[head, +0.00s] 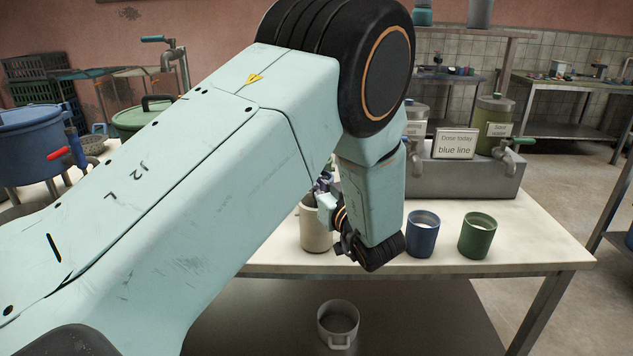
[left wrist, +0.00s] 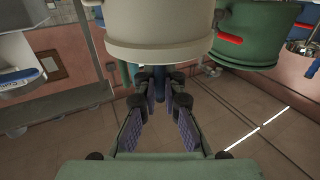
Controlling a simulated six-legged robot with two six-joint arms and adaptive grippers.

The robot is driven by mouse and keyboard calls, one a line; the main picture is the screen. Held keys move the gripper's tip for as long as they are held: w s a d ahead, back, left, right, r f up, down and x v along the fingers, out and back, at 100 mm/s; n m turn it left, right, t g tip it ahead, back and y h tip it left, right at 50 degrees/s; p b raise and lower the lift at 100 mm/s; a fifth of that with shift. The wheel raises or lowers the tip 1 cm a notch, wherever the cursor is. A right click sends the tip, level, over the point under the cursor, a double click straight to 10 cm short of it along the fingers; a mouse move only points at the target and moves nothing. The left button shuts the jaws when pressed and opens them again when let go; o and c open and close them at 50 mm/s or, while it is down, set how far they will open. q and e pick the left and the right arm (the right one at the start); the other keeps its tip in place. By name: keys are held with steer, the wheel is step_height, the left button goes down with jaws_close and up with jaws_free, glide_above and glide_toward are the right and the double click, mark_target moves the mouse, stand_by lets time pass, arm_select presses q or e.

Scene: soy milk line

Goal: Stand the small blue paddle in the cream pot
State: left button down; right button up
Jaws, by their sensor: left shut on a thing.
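The cream pot (head: 316,232) stands on the pale table, partly behind my left arm. My left gripper (head: 323,186) is at the pot's mouth, mostly hidden by the arm. In the left wrist view, the fingertips of the left gripper (left wrist: 160,84) are closed together on a narrow blue piece (left wrist: 160,92), which looks like the small blue paddle. Most of the paddle is hidden, so I cannot tell whether it is inside the pot. A large cream round body (left wrist: 160,35) fills the top of that view. My right gripper is not in view.
A blue cup (head: 422,236) and a green cup (head: 477,237) with pale contents stand right of my wrist. A grey dispenser base (head: 465,180) with a "blue line" sign (head: 455,145) is behind.

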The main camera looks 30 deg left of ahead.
arm_select(q)
steer(key=shift+f, duration=0.1)
steer(key=c, duration=1.4)
jaws_free()
step_height(320, 180, up, 10)
stand_by(0.3)
